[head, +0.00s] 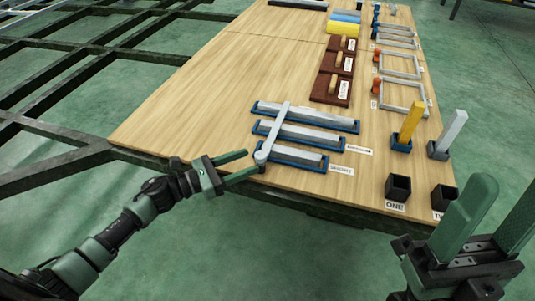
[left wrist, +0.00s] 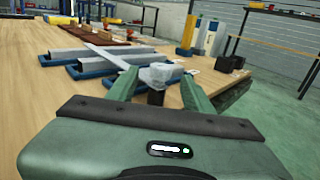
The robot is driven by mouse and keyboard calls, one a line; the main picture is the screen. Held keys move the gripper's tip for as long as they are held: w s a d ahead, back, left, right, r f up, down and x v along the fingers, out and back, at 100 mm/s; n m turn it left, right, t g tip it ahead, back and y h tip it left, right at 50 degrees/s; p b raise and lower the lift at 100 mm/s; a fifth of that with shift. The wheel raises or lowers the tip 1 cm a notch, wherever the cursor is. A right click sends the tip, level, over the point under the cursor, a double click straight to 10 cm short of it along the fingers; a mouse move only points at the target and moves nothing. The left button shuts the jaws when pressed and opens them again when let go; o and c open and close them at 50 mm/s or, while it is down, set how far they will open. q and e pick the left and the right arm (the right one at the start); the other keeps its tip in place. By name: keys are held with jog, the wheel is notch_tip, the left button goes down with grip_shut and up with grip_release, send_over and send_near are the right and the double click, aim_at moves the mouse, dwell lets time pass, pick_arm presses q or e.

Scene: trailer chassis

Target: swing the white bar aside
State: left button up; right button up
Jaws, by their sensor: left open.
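The white bar (head: 274,130) lies slantwise across several grey bars in blue holders (head: 307,137). Its rounded near end is by the table's front edge. My left gripper (head: 252,161) is open at that end. In the left wrist view the bar's pale knob-like end (left wrist: 160,73) shows between the two green fingers, with a dark stub below it. I cannot tell whether the fingers touch it. My right gripper (head: 505,205) is at the lower right with its fingers apart, empty, away from the bar.
On the wooden table (head: 200,110) a yellow post (head: 410,123) and a grey post (head: 453,130) stand right of the holders. Black bins (head: 398,188) sit near the front edge. Dark red blocks (head: 331,89) lie behind. The table left of the bar is clear.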

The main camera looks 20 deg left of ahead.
aim_at(261, 154)
pick_arm(q)
jog(key=x, duration=0.5)
jog(key=shift+d+b, duration=0.1)
jog(key=shift+b, duration=0.25)
grip_shut()
dwell(1.1)
